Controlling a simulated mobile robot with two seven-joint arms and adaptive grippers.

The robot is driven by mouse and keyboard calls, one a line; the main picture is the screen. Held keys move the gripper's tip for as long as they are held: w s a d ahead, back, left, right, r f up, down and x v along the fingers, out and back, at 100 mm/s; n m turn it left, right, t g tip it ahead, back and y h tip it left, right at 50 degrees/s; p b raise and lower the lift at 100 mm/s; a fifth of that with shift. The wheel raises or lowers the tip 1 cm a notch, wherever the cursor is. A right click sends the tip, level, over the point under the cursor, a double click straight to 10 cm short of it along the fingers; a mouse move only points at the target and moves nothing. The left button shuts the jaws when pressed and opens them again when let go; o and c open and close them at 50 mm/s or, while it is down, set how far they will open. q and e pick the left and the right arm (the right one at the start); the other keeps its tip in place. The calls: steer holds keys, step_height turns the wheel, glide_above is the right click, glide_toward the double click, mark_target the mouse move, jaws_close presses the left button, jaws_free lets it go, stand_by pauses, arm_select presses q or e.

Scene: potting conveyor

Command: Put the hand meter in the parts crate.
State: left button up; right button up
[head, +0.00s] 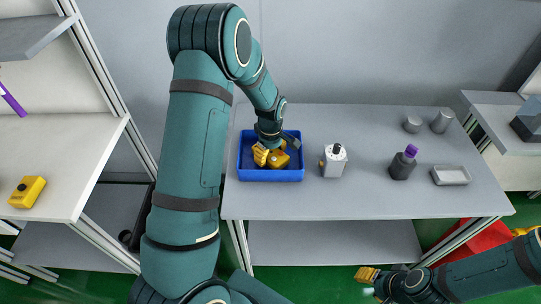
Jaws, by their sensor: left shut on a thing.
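The blue parts crate (271,176) stands at the left end of the grey bench. My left gripper (270,157) reaches down into the crate's opening, its yellow fingers low inside the rim. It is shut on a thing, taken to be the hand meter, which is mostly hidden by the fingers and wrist. I cannot tell whether that thing touches the crate floor. My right gripper (366,275) is low in front of the bench, away from the crate; whether its fingers are open or shut is not clear.
On the bench (300,205) stand a white boxy device (333,161), a dark bottle with a purple cap (402,164), a metal tray (451,175) and two grey cylinders (441,121). A yellow box with a black knob (28,191) lies on the left shelf. The bench front is clear.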

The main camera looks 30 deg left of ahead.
mark_target(270, 152)
arm_select(q)
steer(key=shift+f, duration=0.2)
steer(key=o, duration=0.9)
steer(key=shift+f, duration=0.1)
steer(key=o, duration=0.5)
steer(key=shift+c, duration=0.2)
steer(key=shift+r, duration=0.35)
step_height(270, 152, up, 12)
steer(key=p, duration=0.2)
steer(key=shift+f, duration=0.15)
